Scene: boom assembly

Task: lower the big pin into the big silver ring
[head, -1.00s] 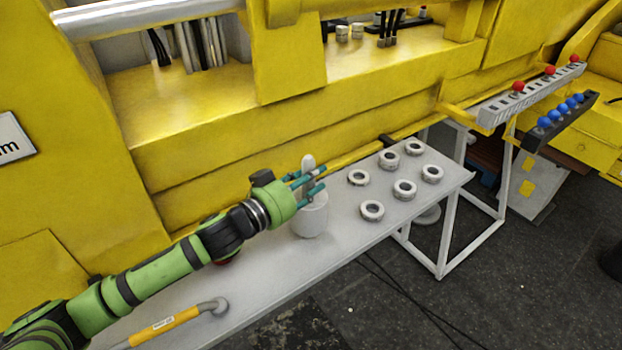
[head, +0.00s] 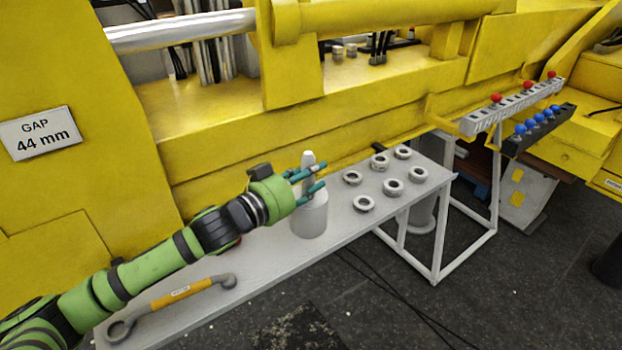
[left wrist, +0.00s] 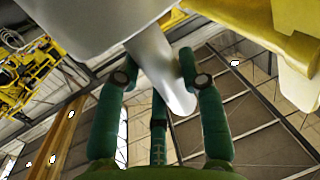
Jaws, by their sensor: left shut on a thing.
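The big pin (head: 310,217) is a thick pale grey cylinder with a narrower round-topped stem (head: 308,159). It is upright over the grey table; I cannot tell whether its base touches the top. My left gripper (head: 308,178), green with teal fingers, is shut on the stem from the left. In the left wrist view, the fingers (left wrist: 158,85) close around the silver stem (left wrist: 165,75), with the wide body (left wrist: 90,22) at the top edge. Several grey rings (head: 393,187) lie on the table to the right; I cannot tell whether any is the big silver ring. My right gripper is out of view.
The yellow machine (head: 220,140) with a "GAP 44 mm" sign (head: 40,133) rises behind the table (head: 265,268). An orange-handled tool (head: 180,293) lies at the table's left. A rack with red knobs (head: 510,106) and a bar with blue knobs (head: 540,127) stand at right.

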